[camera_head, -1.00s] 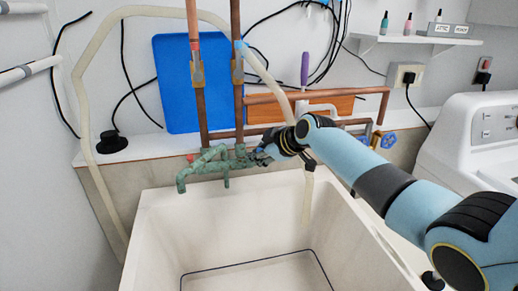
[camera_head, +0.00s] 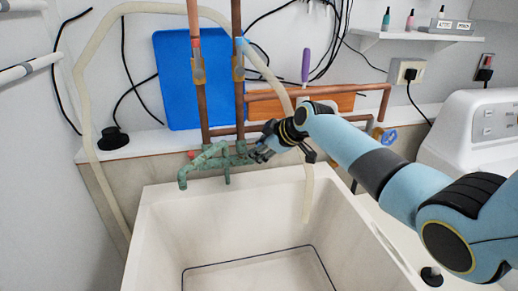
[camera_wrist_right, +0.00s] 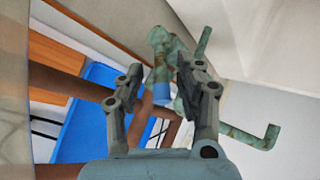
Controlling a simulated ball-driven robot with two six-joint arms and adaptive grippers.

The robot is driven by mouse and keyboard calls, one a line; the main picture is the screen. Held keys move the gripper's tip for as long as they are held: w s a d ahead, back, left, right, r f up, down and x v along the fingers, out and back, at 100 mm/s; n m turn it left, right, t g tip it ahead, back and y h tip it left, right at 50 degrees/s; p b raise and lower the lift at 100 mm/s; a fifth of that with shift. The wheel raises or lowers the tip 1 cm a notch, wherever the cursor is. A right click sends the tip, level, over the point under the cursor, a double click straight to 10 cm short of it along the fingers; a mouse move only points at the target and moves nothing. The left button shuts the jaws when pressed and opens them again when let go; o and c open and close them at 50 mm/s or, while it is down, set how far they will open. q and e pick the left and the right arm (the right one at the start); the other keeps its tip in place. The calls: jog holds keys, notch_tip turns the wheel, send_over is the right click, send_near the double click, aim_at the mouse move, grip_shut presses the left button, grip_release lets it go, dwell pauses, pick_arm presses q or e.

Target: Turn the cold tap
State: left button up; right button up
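The green, weathered tap assembly (camera_head: 212,160) stands at the back rim of the white sink, with a spout at its left and a small red part (camera_head: 191,154) beside it. My right gripper (camera_head: 261,154) is at the right end of the tap in the head view and hides that end. In the right wrist view, the gripper (camera_wrist_right: 157,72) is open, its two fingers apart. A blue part (camera_wrist_right: 162,94), apparently the cold tap's handle, shows between the fingers next to the green tap body (camera_wrist_right: 160,55). Contact with it cannot be told. My left gripper is out of view.
Two copper pipes (camera_head: 200,105) rise behind the tap, with a blue board (camera_head: 172,80) behind them. A pale hose (camera_head: 308,195) hangs into the sink (camera_head: 165,230) to the right of the gripper. A blue valve wheel (camera_head: 389,138) is farther right. The sink basin is free.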

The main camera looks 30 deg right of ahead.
jog(key=v, duration=1.2)
jog(key=shift+f, duration=0.1)
